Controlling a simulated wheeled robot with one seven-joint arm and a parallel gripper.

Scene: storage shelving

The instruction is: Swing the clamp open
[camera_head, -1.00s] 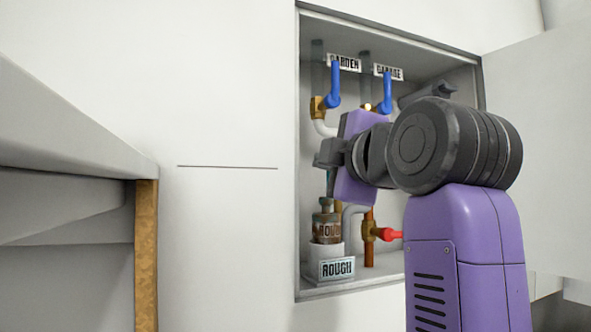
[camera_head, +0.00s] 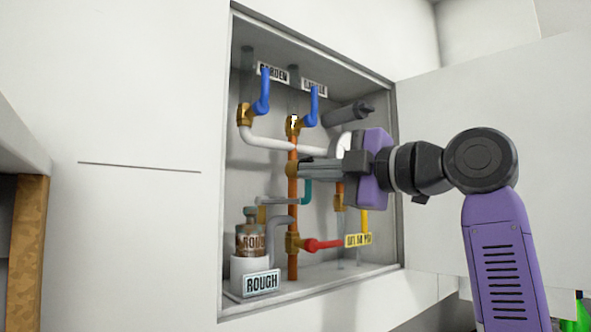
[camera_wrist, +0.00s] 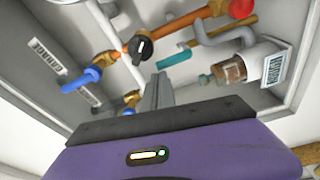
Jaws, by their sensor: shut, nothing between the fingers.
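I cannot tell for certain which fitting is the clamp. A teal handle (camera_head: 307,190) sits on a short level pipe in the open wall cabinet, just below my fingers; it also shows in the wrist view (camera_wrist: 174,60). A black knob-like piece (camera_wrist: 140,47) sits by the orange pipe in the wrist view. My gripper (camera_head: 303,168) reaches into the cabinet from the right with its fingers pointing left. Its fingers are shut and empty, in front of the upright orange pipe in the head view. They also show in the wrist view (camera_wrist: 158,84), apart from the teal handle.
Blue handles (camera_head: 261,93) hang at the top and a red handle (camera_head: 322,244) is low. A brown jar (camera_head: 250,237) stands on a white base (camera_head: 250,272) at lower left. The open cabinet door (camera_head: 480,130) is on the right. A shelf edge (camera_head: 26,240) is at far left.

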